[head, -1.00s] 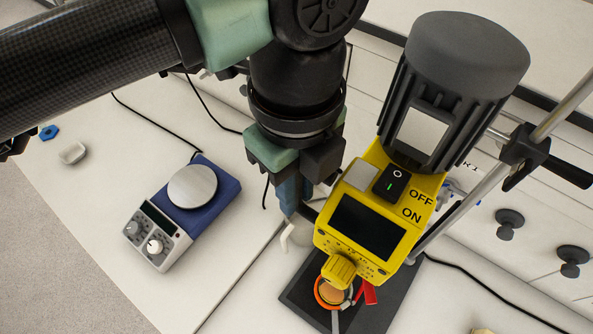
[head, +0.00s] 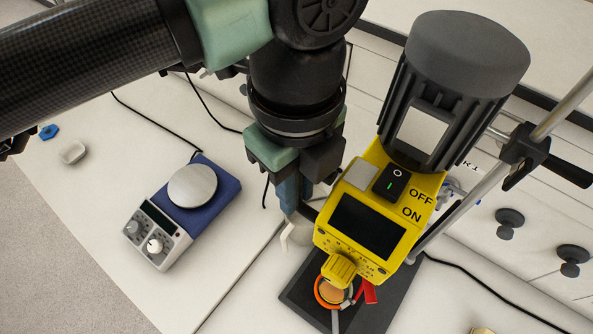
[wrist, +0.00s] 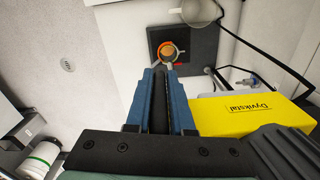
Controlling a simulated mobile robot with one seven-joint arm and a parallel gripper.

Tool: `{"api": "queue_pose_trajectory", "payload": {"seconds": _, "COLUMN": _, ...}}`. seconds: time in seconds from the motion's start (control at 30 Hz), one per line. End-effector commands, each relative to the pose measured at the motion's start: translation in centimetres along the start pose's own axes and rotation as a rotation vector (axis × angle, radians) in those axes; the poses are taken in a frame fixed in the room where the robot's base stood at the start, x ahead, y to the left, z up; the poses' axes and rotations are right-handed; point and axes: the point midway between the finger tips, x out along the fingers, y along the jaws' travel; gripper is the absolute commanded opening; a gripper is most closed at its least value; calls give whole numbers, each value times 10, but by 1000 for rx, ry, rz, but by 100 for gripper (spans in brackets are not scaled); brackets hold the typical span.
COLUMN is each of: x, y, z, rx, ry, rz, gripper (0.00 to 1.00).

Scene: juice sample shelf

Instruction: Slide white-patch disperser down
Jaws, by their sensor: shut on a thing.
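The white-patch disperser has a yellow control body (head: 372,215), a dark ribbed motor (head: 465,60) and a white patch (head: 417,136). It is upright on a metal stand rod (head: 560,105). Its yellow side (wrist: 255,115) also shows at right in the wrist view. My gripper (head: 293,208) points down at the left side of the yellow body. In the wrist view its blue fingers (wrist: 160,75) are close together around a dark part, apparently the disperser's handle. The grip itself is mostly hidden.
A black base plate (head: 300,291) with an orange-ringed vessel (head: 332,292) lies beneath the disperser. A blue hotplate stirrer (head: 215,200) stands at left. A black clamp (head: 525,150) joins the disperser to the rod. Cables cross the white bench, which has free room at left.

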Motion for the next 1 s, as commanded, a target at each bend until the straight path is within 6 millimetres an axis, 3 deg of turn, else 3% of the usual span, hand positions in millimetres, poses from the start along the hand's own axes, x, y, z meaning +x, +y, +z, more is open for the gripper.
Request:
{"api": "queue_pose_trajectory", "payload": {"seconds": 0.37, "x": 0, "y": 0, "z": 0, "rx": 2, "ry": 1, "rz": -1, "gripper": 0}}
{"api": "queue_pose_trajectory", "payload": {"seconds": 0.57, "x": 10, "y": 0, "z": 0, "rx": 2, "ry": 0, "rz": -1, "gripper": 0}}
{"api": "queue_pose_trajectory", "payload": {"seconds": 0.77, "x": 38, "y": 0, "z": 0, "rx": 2, "ry": -1, "rz": -1, "gripper": 0}}
{"api": "queue_pose_trajectory", "payload": {"seconds": 1.0, "x": 84, "y": 0, "z": 0, "rx": 3, "ry": -1, "rz": 1, "gripper": 0}}
